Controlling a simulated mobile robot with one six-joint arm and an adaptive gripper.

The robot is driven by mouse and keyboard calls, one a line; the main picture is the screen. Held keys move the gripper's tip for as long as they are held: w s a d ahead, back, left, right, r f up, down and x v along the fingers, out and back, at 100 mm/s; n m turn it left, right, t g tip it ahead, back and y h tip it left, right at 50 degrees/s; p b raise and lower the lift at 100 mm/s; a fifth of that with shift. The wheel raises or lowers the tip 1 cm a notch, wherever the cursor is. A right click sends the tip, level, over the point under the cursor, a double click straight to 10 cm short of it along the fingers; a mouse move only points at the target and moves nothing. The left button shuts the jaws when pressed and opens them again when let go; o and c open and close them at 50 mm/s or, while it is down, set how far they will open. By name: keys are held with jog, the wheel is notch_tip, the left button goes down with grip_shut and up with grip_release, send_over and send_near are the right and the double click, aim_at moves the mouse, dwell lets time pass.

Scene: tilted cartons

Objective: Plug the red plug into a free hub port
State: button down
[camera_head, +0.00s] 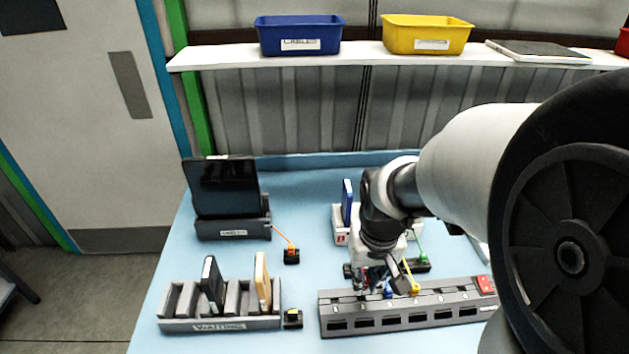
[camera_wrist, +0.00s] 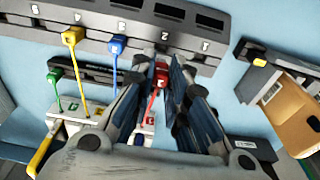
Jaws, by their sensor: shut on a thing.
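The red plug (camera_wrist: 160,76) is between the fingers of my gripper (camera_wrist: 172,75) in the wrist view, its red cable running down between them. It appears level with the hub position marked 2, apart from or touching the hub I cannot tell. The grey hub (camera_head: 345,303) lies at the front right of the table and also crosses the top of the wrist view (camera_wrist: 235,14). A blue plug (camera_wrist: 117,46) sits at position 3 and a yellow plug (camera_wrist: 72,37) at position 4. In the head view my gripper (camera_head: 372,284) hangs over the hub's back edge, largely hiding the red plug.
A green plug (camera_wrist: 54,77) sits in a dark bar behind the hub. A white stand (camera_head: 338,225) holds a blue device (camera_head: 347,200). A grey rack (camera_head: 180,326), a black screen (camera_head: 222,186) and an orange plug (camera_head: 291,248) stand left.

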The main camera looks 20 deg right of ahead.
jog(key=shift+f+b, duration=1.15)
jog(key=shift+f, duration=0.55)
jog(key=shift+f+b, duration=0.45)
jog(key=shift+f, duration=0.25)
dwell(0.5)
jog(key=c, duration=1.5)
grip_release()
jog(key=shift+o, duration=0.3)
jog(key=o, duration=0.4)
jog(key=shift+c, duration=0.2)
jog(key=shift+r, duration=0.15)
